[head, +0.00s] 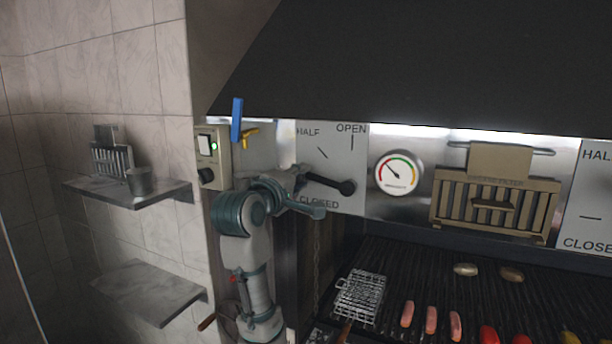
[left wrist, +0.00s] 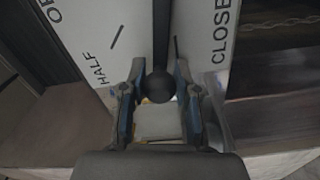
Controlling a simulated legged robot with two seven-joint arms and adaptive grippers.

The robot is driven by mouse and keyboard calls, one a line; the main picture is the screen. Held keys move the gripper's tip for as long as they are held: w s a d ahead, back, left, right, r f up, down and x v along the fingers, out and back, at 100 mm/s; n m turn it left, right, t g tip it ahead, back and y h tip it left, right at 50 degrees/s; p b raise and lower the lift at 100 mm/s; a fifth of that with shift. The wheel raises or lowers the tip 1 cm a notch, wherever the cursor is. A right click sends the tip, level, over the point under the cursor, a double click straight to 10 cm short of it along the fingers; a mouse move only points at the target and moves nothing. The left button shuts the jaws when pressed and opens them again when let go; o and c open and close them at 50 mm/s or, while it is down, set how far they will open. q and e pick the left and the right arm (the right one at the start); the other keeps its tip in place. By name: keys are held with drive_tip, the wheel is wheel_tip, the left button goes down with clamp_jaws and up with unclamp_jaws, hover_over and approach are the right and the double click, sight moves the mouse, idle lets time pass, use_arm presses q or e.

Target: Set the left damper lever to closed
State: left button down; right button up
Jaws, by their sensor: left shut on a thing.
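The left damper lever (head: 325,181) is a black bar with a round hub at its right end. It points left and slightly up on a white plate (head: 354,170) marked OPEN, HALF and CLOSED. My left gripper (head: 303,191) is at the lever's left end. In the left wrist view, the ball knob (left wrist: 160,86) sits between the fingers of my left gripper (left wrist: 156,98), which is shut on it. There the bar lies between the HALF mark and a dark line on the CLOSED side, close beside that line. My right gripper is not in view.
A control box (head: 213,157) with a green light and a blue handle (head: 237,119) are left of the plate. A gauge (head: 399,172) is to the right. Below, the grill (head: 385,275) holds a wire basket (head: 360,297) and food. Wall shelves (head: 130,192) are at left.

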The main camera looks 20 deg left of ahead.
use_arm(q)
drive_tip(key=shift+a+f+n+b, duration=0.15)
drive_tip(key=shift+f+n+b, duration=0.25)
drive_tip(key=shift+f+n, duration=0.8)
drive_tip(key=shift+w+f, duration=0.1)
drive_tip(key=shift+f, duration=0.15)
drive_tip(key=c, duration=0.9)
unclamp_jaws()
drive_tip(key=shift+c, duration=0.2)
drive_tip(key=shift+o, duration=0.6)
drive_tip(key=shift+s+r, duration=0.1)
drive_tip(key=shift+s, duration=0.1)
drive_tip(key=shift+a, duration=0.15)
drive_tip(key=s, duration=1.2)
drive_tip(key=shift+a, duration=0.2)
